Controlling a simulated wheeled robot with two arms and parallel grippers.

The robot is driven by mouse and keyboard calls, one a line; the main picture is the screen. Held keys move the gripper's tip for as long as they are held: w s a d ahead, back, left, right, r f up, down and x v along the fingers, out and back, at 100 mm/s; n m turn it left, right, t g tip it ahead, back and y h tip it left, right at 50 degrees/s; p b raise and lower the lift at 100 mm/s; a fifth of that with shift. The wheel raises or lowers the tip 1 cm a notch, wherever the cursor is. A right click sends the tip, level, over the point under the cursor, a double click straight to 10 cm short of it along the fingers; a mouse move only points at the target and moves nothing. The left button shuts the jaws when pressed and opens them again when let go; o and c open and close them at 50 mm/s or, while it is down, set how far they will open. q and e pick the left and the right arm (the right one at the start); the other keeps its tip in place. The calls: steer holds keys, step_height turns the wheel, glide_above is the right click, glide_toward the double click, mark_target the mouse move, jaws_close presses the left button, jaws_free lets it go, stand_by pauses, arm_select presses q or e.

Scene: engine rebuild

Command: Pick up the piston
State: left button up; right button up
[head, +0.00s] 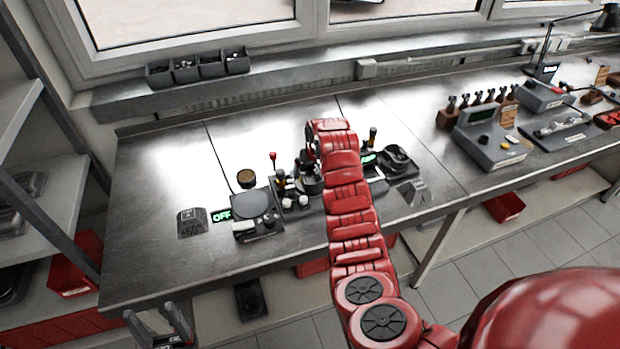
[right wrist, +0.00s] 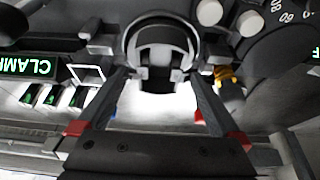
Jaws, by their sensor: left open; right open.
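A round grey and dark part, seemingly the piston (right wrist: 160,52), sits in a ring-like fixture in the right wrist view. In the head view a grey cylinder (head: 312,187) shows beside my right arm, and I cannot tell whether it is the same part. My right gripper (right wrist: 160,80) is open, with one finger on each side of the round part's near side. I cannot tell whether the fingers touch it. In the head view the right gripper is mostly hidden behind its own red arm. My left gripper (head: 151,311) is open and empty, low at the left, in front of the bench edge.
A hot plate (head: 251,204) with an OFF display stands left of the fixture, with a brown-topped round item (head: 246,178) behind it. A CLAMP display (right wrist: 30,67) shows in the right wrist view. A grey console (head: 490,146) stands right. The bench's left back is clear.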

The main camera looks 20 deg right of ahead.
mark_target(308, 178)
steer(key=shift+p+x, duration=0.65)
steer(key=shift+x, duration=0.95)
steer(key=shift+c, duration=0.3)
steer(key=shift+w, duration=0.1)
jaws_close()
